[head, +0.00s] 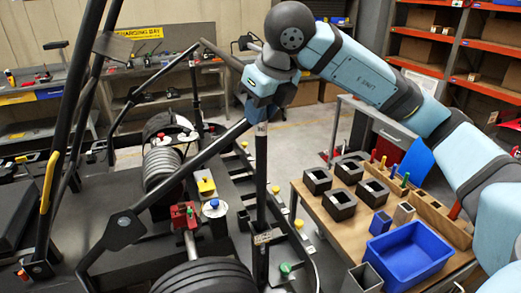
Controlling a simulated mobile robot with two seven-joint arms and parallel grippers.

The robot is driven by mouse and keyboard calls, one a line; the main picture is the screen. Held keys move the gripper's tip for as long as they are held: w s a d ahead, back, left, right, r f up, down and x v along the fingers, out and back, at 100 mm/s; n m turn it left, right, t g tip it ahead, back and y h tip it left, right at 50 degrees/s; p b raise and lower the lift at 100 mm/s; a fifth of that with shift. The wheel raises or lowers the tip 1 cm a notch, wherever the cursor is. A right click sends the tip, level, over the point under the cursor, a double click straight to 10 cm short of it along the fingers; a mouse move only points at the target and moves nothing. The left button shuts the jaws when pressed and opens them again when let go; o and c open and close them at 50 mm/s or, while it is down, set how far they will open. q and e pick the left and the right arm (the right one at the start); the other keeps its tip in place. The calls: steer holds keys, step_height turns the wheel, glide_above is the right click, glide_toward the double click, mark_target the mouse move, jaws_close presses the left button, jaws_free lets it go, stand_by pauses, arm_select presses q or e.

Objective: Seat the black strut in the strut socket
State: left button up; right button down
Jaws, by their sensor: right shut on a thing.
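The black strut (261,178) stands about upright near the middle of the head view. My right gripper (260,112) comes down from above and is shut on the strut's upper end. The strut's lower end meets a grey metal collar (264,236), which looks like the strut socket, with a dark post below it. I cannot tell whether the strut's end is inside the collar or just in front of it. My left gripper is not in view.
Slanting black frame bars (165,188) cross close to the strut's left. A wooden bench (345,233) at right holds several black square blocks, a blue bin (410,256) and a rack of coloured pegs.

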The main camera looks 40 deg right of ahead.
mark_target(266, 131)
step_height(266, 131, down, 8)
steer(key=b, duration=0.3)
steer(key=shift+r, duration=0.15)
steer(key=c, duration=0.9)
jaws_free()
steer(key=shift+r, duration=0.1)
steer(key=shift+s+r+b, duration=0.2)
steer(key=shift+r+b, duration=0.1)
steer(key=shift+r, duration=0.15)
steer(key=b+v, duration=0.1)
steer(key=v, duration=1)
